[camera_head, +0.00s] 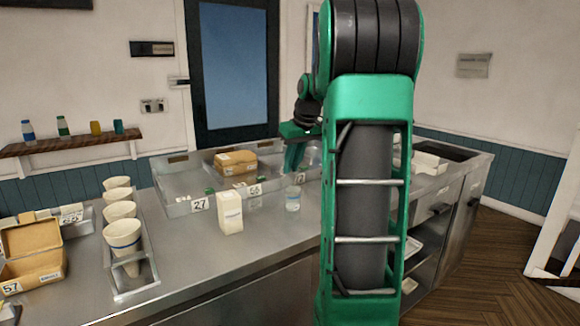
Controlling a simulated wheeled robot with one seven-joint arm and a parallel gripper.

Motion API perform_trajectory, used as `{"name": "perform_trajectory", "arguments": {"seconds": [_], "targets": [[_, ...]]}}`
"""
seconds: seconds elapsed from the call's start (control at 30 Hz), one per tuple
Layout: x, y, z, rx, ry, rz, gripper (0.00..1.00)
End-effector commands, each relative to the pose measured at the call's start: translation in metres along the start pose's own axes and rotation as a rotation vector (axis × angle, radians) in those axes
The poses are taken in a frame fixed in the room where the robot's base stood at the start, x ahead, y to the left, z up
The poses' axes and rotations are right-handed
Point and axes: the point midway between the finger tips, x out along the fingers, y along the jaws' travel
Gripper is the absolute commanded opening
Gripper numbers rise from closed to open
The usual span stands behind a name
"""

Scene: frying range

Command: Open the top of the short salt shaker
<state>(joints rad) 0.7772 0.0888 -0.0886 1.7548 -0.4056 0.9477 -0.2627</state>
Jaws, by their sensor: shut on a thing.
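A short, clear container with a pale blue band (293,200), which looks like the short salt shaker, stands upright on the steel counter in front of the sectioned tray. Its top is too small to read as open or closed. My gripper (291,168) is green and points down just above and behind this container, at the tray's front wall. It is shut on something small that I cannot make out. My large arm link hides the area to the right.
A white carton (230,213) stands left of the container. The steel tray (178,208) has number tags and holds a cardboard box (235,163). White cups (122,235) stand in a rack at left, beside an open box (32,250). The front counter is clear.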

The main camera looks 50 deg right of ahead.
Motion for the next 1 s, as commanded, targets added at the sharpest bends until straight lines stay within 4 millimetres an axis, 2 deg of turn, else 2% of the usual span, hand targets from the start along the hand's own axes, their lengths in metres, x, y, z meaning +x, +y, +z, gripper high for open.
{"name": "perform_trajectory", "arguments": {"seconds": [0.6, 1.0], "targets": [[0.011, 0.0, -0.032, -0.001, -0.37, 0.0, 0.0], [0.012, -0.001, -0.035, 0.0, -0.42, 0.0, 0.0]]}}
